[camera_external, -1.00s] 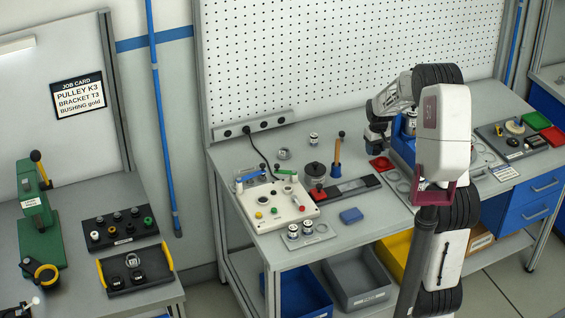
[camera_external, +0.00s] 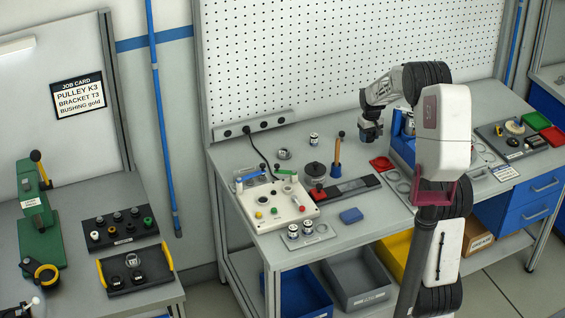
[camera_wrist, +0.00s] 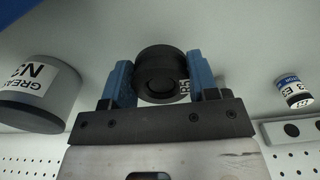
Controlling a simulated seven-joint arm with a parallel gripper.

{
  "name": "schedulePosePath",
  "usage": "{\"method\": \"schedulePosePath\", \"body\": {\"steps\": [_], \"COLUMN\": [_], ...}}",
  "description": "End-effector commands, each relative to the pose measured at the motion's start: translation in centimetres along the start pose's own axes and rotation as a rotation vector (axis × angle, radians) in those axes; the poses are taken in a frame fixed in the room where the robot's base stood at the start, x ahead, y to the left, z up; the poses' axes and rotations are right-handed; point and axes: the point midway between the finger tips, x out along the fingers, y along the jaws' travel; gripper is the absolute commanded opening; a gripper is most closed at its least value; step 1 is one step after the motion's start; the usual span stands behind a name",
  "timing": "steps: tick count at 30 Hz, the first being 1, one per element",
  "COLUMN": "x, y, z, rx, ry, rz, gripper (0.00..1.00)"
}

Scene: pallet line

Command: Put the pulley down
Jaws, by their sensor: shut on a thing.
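My gripper (camera_wrist: 164,84) is shut on a dark, round pulley (camera_wrist: 158,74) in the wrist view. Its blue fingers press on the pulley's two sides. A white label on the pulley's right side is turned and hard to read. In the camera outside, my gripper (camera_external: 370,136) is over the back part of the middle bench (camera_external: 350,208), left of a blue bin. The pulley cannot be made out there, and its height above the bench is unclear.
In the wrist view, a grey grease can (camera_wrist: 40,95) stands left of my gripper and a small labelled cylinder (camera_wrist: 293,92) right.

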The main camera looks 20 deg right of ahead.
Motion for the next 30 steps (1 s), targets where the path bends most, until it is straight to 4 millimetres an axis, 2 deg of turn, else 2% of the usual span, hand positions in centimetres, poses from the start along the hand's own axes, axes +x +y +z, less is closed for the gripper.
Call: {"method": "schedulePosePath", "body": {"steps": [8,18,30], "x": [0.3,3.2,3.6], "y": [0.0,0.0,0.0], "z": [0.0,0.0,0.0], "rx": [0.0,0.0,0.0], "ry": [0.0,0.001,0.0], "rz": [0.0,0.0,0.0], "gripper": [0.27,0.27,0.27]}}
